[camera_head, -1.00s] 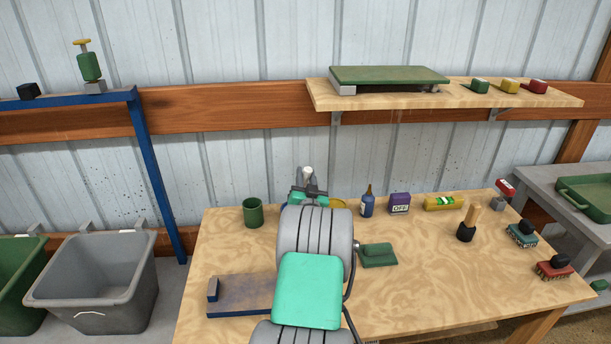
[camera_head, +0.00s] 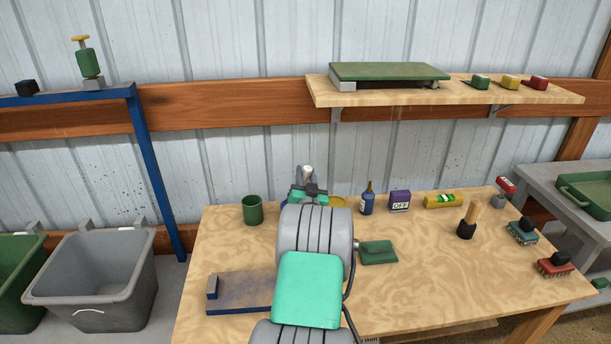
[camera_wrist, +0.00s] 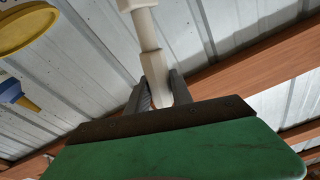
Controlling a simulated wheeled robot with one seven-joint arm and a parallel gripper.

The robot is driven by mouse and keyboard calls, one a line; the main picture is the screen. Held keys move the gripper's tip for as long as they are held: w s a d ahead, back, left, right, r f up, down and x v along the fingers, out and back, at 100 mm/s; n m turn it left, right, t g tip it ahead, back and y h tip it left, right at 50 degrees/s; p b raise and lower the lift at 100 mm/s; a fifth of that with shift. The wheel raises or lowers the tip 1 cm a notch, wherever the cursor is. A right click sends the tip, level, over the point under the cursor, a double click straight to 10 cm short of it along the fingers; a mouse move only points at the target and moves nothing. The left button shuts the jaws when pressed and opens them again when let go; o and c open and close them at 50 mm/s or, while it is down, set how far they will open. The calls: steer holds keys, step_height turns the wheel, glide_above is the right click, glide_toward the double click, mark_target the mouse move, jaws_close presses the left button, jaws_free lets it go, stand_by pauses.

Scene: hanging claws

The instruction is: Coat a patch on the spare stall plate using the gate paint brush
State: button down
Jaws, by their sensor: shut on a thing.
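My gripper (camera_head: 307,180) is upright over the back of the table, in front of the wall. Its grey fingers (camera_wrist: 161,92) are shut on a pale cream handle (camera_wrist: 149,38), whose tip also shows in the head view (camera_head: 308,170). A wide green piece (camera_wrist: 180,155) with a brown riveted band (camera_wrist: 165,121) fills the lower wrist view; I cannot tell whether it belongs to the held brush. A flat grey plate with blue edges (camera_head: 240,290) lies on the table at front left, partly behind my arm. I cannot tell for certain that it is the spare stall plate.
A yellow round thing (camera_head: 338,201) is partly hidden by my arm. On the table (camera_head: 420,300) stand a green cup (camera_head: 252,210), blue bottle (camera_head: 367,200), purple box (camera_head: 400,201), yellow level (camera_head: 443,201) and black-based wooden-handled tool (camera_head: 467,228). A shelf (camera_head: 450,97) overhangs the back.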

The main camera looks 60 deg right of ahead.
steer(key=shift+f+b, duration=0.3)
stand_by(0.6)
steer(key=shift+r+p, duration=1.45)
steer(key=shift+r, duration=2.15)
